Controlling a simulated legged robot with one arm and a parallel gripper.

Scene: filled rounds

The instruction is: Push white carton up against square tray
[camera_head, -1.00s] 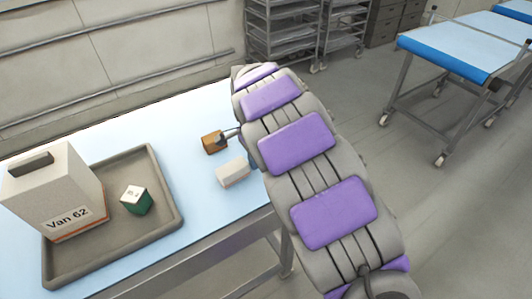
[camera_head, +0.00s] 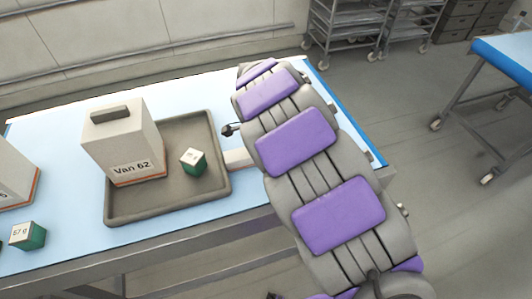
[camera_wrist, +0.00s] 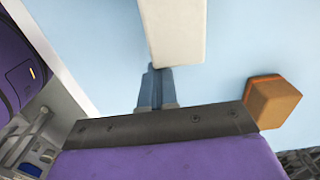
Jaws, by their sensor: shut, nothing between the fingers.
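The white carton (camera_head: 238,158) lies on the blue table at the right side of the square tray (camera_head: 166,213). My arm hides its right part. Its left end looks very close to the tray's right rim; I cannot tell for sure whether they touch. In the wrist view the carton (camera_wrist: 176,32) reaches down from the top edge, and the tray does not show. My gripper (camera_wrist: 158,72) is shut and empty, its tips at the carton's near end, seemingly touching it.
A Van 62 box (camera_head: 124,145) and a green-and-white cube (camera_head: 194,163) stand in the tray. An orange block (camera_wrist: 272,100) lies right of my gripper in the wrist view. Another box (camera_head: 14,178) and cube (camera_head: 28,236) stand left of the tray.

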